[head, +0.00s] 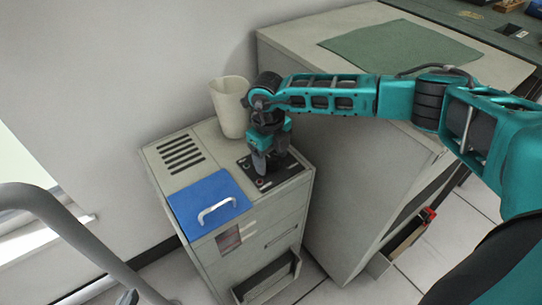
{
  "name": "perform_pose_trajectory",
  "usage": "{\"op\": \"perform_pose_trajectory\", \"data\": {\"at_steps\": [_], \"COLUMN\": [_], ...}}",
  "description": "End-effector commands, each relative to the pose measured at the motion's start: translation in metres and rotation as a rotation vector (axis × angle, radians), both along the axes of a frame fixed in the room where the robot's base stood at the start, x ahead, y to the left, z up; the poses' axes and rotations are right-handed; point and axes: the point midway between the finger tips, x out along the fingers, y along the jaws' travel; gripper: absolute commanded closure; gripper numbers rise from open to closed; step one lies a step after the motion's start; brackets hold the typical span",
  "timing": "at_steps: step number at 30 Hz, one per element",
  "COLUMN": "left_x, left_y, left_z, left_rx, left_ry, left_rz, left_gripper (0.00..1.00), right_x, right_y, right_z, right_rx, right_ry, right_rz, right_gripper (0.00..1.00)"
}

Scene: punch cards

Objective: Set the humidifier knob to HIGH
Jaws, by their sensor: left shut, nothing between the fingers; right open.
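The humidifier (203,148) is a grey cabinet with a slotted vent and a blue lid (185,205) with a white handle. A dark control panel (283,174) lies on its top at the right, with small light markings and a reddish spot near its front. My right gripper (260,168) points down over the left part of this panel, its fingertips at or just above it. It is open, though its fingers overlap in this view. I cannot make out the knob or its setting; the gripper covers part of the panel. My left gripper is not in view.
A cream pitcher (230,108) stands close behind my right gripper. A taller grey cabinet (350,190) with a green mat (395,47) stands to the right, under my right arm. An open drawer (268,280) sticks out low on the humidifier. A grey curved rail (60,225) is at left.

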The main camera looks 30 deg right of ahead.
Motion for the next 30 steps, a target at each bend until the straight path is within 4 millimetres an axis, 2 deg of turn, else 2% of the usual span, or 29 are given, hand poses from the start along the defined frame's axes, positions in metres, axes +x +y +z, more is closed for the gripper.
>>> {"op": "perform_pose_trajectory", "data": {"at_steps": [5,22,30], "left_x": [0.0001,0.0004,0.0007], "left_y": [-0.0002,-0.0007,-0.0006], "left_z": [0.0002,0.0006,0.0031], "left_rx": [-0.002,-0.004,-0.004], "left_ry": [0.000,-0.001,-0.001], "left_rz": [0.001,0.004,0.004], "left_gripper": [1.00,1.00,1.00], "right_x": [-0.0001,-0.0001,-0.0001], "right_y": [0.0003,0.0003,0.0005], "right_z": [0.0001,0.0005,0.0011], "right_rx": [0.000,0.001,0.001], "right_ry": [0.000,0.000,0.001], "right_rz": [0.001,0.001,-0.028], "right_gripper": [0.33,0.87,0.87]}}
